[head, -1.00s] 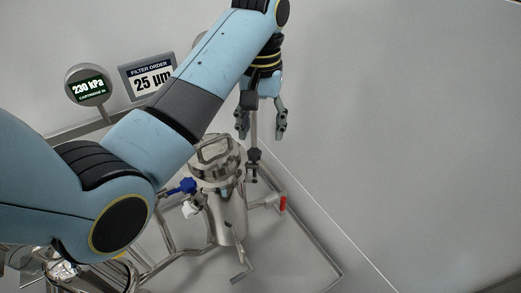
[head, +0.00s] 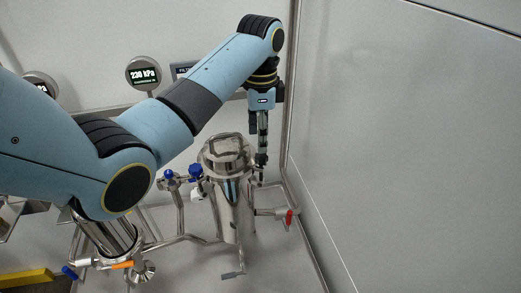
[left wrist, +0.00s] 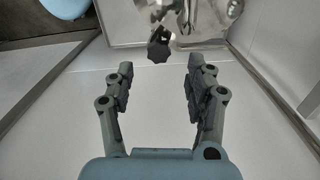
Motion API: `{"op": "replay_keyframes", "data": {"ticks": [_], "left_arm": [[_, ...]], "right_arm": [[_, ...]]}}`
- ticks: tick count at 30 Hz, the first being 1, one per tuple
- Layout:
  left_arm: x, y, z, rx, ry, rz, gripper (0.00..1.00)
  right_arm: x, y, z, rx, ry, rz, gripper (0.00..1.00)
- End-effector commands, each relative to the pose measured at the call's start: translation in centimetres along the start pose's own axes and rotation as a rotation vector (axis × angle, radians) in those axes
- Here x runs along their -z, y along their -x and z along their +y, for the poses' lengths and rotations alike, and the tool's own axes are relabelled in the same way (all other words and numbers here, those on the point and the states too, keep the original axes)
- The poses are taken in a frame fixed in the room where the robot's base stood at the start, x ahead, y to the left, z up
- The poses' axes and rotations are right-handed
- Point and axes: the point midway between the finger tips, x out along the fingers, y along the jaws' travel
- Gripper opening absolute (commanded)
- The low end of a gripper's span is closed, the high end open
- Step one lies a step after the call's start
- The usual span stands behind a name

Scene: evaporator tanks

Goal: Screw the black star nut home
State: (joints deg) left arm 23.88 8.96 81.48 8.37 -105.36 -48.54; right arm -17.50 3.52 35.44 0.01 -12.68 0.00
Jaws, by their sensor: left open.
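The black star nut (left wrist: 158,50) shows in the left wrist view, just beyond my fingertips and a little left of the middle between them. In the head view it is a small dark knob (head: 261,159) at the right side of the steel filter housing (head: 226,190). My left gripper (left wrist: 160,75) is open and empty, its two fingers apart on either side below the nut. In the head view my left gripper (head: 262,148) points down close above the nut, seen nearly edge-on. The nut's thread is too small to make out. My right gripper is not in view.
A red-handled valve (head: 289,217) sits right of the housing, and blue knobs (head: 195,171) sit on its left. Steel pipes run below. A pressure display (head: 143,74) stands at the back. The wall at right is bare.

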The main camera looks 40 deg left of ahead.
Motion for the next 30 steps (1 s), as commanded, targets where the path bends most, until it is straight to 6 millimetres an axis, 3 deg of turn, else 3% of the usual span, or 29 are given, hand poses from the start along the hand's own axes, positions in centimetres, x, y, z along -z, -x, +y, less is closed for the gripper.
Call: {"op": "replay_keyframes", "data": {"ticks": [3, 9, 20, 30], "left_arm": [[0.0, -2.3, 0.1, -0.003, 0.000, -0.002, 0.55], [0.0, -4.7, 0.0, -0.001, 0.001, -0.001, 0.55], [0.0, -5.4, 0.0, 0.001, 0.000, 0.000, 0.55], [0.0, -5.3, 0.0, 0.001, 0.001, 0.000, 0.10]], "right_arm": [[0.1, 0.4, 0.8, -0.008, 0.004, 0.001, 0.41], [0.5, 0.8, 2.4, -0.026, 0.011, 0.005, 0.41], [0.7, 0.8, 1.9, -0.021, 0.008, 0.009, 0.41], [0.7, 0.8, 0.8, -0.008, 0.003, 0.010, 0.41]]}}
